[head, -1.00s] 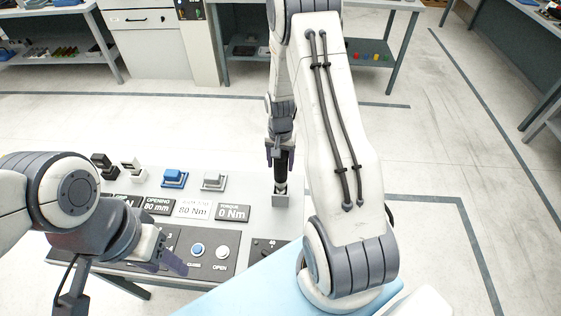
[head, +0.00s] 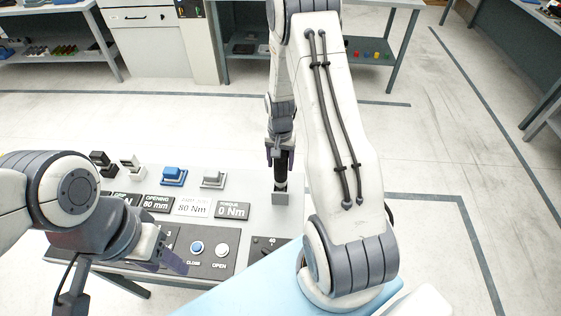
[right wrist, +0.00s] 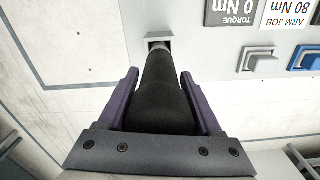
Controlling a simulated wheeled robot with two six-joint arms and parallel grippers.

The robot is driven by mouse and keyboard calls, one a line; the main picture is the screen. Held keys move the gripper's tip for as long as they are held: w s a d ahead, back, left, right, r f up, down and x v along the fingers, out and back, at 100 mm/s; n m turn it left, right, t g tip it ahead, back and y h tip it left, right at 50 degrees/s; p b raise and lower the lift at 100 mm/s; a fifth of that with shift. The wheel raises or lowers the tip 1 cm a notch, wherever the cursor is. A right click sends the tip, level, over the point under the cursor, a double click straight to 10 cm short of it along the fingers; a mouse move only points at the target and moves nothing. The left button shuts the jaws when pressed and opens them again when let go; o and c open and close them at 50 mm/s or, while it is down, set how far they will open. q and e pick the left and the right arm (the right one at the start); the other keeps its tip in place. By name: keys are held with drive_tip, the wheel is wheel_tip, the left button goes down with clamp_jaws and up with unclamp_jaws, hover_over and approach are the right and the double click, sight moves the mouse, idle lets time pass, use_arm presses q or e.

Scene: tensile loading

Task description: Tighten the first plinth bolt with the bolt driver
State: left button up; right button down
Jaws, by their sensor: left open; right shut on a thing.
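The bolt driver (head: 281,172) has a dark, thick grip and stands upright at the right end of the panel. Its lower end is at a small grey holder (head: 280,198); I cannot tell if it is still seated. My right gripper (head: 280,152) is shut on the driver's grip. In the right wrist view the driver (right wrist: 160,95) lies between the purple fingers, and its narrow end reaches the holder (right wrist: 158,38). My left gripper (head: 168,256) is open and empty over the panel's lower left. No plinth bolt can be made out.
The grey panel (head: 252,184) carries a "0 Nm" torque display (head: 232,210), an "80 mm" opening display (head: 157,203), blue and grey blocks, and round buttons (head: 197,247). A light blue surface (head: 262,288) lies in front. Benches stand at the back; the floor between is clear.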

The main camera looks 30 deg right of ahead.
unclamp_jaws()
drive_tip(key=shift+r, duration=0.4)
wheel_tip(320, 180, up, 10)
drive_tip(key=shift+f+b, duration=0.1)
drive_tip(key=shift+b, duration=1.1)
